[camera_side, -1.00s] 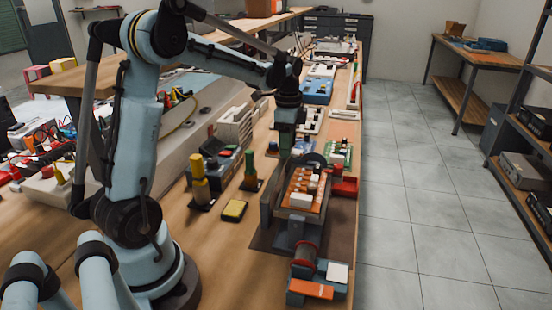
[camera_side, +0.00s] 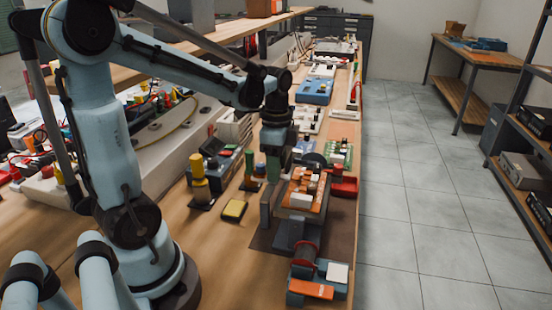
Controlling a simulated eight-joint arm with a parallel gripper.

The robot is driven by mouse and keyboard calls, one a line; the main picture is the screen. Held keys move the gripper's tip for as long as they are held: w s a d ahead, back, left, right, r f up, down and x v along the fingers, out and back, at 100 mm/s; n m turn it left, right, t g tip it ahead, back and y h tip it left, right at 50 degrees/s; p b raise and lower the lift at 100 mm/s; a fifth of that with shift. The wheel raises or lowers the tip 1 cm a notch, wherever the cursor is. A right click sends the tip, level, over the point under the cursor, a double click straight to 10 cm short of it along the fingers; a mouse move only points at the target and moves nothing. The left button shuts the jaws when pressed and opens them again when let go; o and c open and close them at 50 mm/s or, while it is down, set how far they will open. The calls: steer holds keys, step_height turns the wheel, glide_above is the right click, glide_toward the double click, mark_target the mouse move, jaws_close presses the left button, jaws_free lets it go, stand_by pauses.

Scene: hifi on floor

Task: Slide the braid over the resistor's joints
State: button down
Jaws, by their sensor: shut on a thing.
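My gripper (camera_side: 275,158) points down at the left edge of the orange board. It is shut on a small dark green piece (camera_side: 273,170), too small to identify surely. The orange board (camera_side: 318,205) sits in a grey holder (camera_side: 266,210) and carries several white and orange parts. I cannot tell which part is the resistor or see its joints. A reddish-brown spool (camera_side: 307,253) stands in front of the holder; whether braid is wound on it is unclear.
A yellow-handled tool (camera_side: 198,175) and a green-handled tool (camera_side: 250,165) stand left of the holder, near a yellow block (camera_side: 234,210). A red tray (camera_side: 345,187) lies to its right. A blue stand (camera_side: 335,285) is at the front. Bare bench shows front left.

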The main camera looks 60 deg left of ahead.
steer(key=c, duration=0.5)
jaws_free()
steer(key=shift+r, duration=0.1)
step_height(320, 180, up, 12)
stand_by(0.5)
